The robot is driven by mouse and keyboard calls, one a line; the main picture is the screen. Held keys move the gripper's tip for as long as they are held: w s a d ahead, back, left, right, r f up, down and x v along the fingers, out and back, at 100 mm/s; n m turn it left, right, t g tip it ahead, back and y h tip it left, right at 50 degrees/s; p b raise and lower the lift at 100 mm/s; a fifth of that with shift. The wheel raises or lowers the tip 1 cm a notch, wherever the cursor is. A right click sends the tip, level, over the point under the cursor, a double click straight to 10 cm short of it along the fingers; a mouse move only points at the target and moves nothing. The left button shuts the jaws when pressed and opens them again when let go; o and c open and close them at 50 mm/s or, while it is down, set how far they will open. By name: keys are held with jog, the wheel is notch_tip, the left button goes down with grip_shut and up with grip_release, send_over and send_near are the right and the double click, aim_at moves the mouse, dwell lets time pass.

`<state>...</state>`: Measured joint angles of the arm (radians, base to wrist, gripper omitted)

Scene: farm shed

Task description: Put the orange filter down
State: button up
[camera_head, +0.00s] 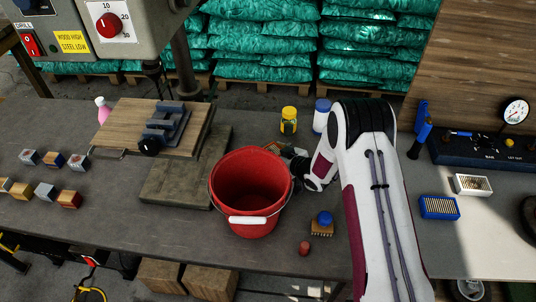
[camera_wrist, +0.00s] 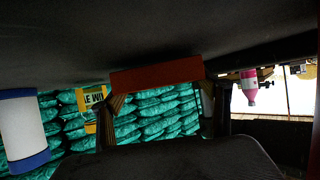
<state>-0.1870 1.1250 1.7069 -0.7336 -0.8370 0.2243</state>
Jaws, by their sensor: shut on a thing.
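The orange filter (camera_wrist: 157,75) shows in the wrist view as a flat, dull orange block between the two fingers of my gripper (camera_wrist: 160,95). My gripper is shut on it. The wrist picture is upside down, with the dark bench top along its upper edge. The filter is close to the bench top; I cannot tell whether it touches. In the head view my gripper (camera_head: 288,151) is low over the bench, just behind and right of the red bucket (camera_head: 232,222). The bucket and my arm hide much of it there, so the filter is not clear in that view.
A yellow jar (camera_head: 289,121) and a white bottle with a blue cap (camera_head: 321,117) stand behind my gripper. A blue-knobbed brush (camera_head: 324,222) and a small red piece (camera_head: 304,248) lie in front. A wooden board (camera_head: 130,125) and several small blocks are left.

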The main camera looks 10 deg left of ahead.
aim_at(273, 147)
jog(key=shift+s+d+f, duration=0.2)
jog(key=shift+s+f, duration=0.15)
jog(key=shift+f, duration=0.35)
jog(key=o, duration=1.1)
jog(key=shift+r, duration=0.55)
jog(key=shift+s+d+r, duration=0.15)
jog(key=shift+d+r, duration=0.1)
jog(key=shift+s+d+r, duration=0.35)
jog(key=shift+r, duration=0.15)
jog(key=shift+s+d+r, duration=0.3)
jog(key=shift+r, duration=0.15)
notch_tip(273, 147, up, 4)
jog(key=shift+w+f, duration=0.1)
jog(key=shift+a+r, duration=0.1)
jog(key=shift+r, duration=1.35)
